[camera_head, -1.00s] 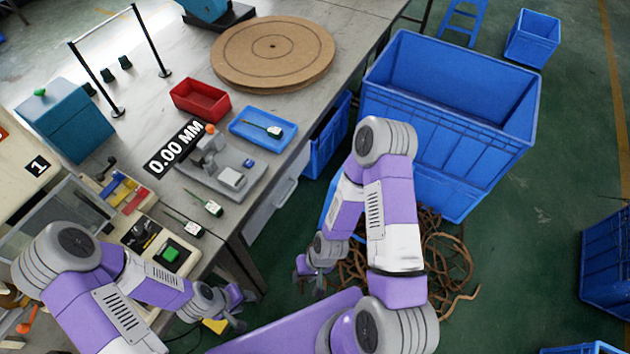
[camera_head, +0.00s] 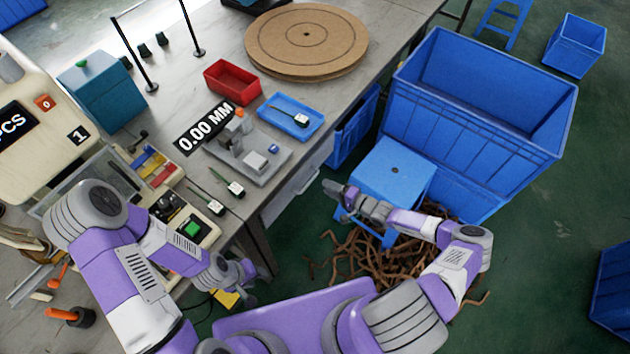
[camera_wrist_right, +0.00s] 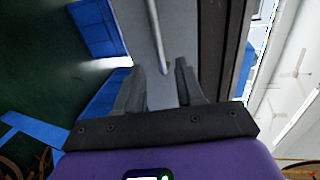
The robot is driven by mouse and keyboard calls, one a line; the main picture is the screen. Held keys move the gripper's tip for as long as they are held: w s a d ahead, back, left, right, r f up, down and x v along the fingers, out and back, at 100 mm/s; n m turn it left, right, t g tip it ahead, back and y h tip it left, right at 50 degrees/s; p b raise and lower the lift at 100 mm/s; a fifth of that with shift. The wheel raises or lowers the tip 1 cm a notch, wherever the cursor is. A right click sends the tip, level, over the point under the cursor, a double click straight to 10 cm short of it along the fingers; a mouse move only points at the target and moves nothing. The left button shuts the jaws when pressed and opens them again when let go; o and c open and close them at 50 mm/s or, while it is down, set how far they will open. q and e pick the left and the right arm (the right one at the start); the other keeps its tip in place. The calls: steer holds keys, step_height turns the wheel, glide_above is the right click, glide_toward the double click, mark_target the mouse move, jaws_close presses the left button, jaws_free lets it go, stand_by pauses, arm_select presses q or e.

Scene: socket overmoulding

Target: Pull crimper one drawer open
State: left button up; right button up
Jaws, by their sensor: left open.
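The grey drawer (camera_head: 290,195) is under the table's right side, and its front looks flush with the table frame. In the right wrist view its grey front (camera_wrist_right: 190,25) carries a long pale bar handle (camera_wrist_right: 155,35). My right gripper (camera_head: 330,188) is to the right of the drawer, with a gap in between. In the wrist view the right gripper (camera_wrist_right: 160,66) has its fingers apart, and the handle's near end appears between the fingertips; no contact is clear. Crimper one (camera_head: 45,120), a beige machine marked 1, stands at the left. My left gripper (camera_head: 248,285) is open and empty beside the table's front corner.
A blue stool (camera_head: 395,168) stands just right of my right gripper, with a large blue crate (camera_head: 470,130) behind it. Brown strips (camera_head: 370,265) lie on the floor below. A blue bin (camera_head: 352,130) sits under the table beyond the drawer.

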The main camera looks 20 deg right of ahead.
steer(key=b+x, duration=0.1)
steer(key=x, duration=0.6)
steer(key=shift+b, duration=0.35)
steer(key=shift+s, duration=0.1)
jaws_close()
